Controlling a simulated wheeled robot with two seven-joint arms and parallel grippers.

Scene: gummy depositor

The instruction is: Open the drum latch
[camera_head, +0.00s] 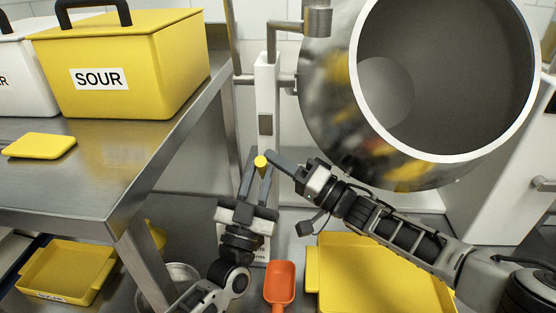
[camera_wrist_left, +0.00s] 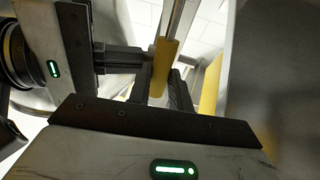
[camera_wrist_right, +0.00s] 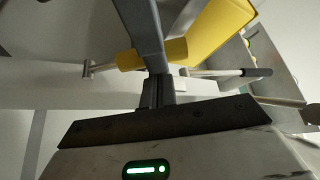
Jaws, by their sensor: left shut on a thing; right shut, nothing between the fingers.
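The big shiny drum (camera_head: 325,110) is at the upper right of the head view, with its wide mouth facing out. The latch's yellow grip (camera_head: 261,162) is small and sits below and left of the drum, in front of a white post. My left gripper (camera_head: 257,180) points up and is shut on the yellow grip. The left wrist view shows the yellow grip (camera_wrist_left: 161,68) between its fingers, with a metal rod above it. My right gripper (camera_head: 274,157) is shut and empty, its tips close beside the grip. The right wrist view shows the yellow grip (camera_wrist_right: 155,53) partly behind its fingers; contact is unclear.
A steel table (camera_head: 120,185) on the left holds a yellow SOUR bin (camera_head: 150,75), a white bin (camera_head: 20,85) and a yellow lid (camera_head: 40,146). Below are a yellow tray (camera_head: 65,270), an orange scoop (camera_head: 280,282) and a large yellow tray (camera_head: 345,270) under my right arm.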

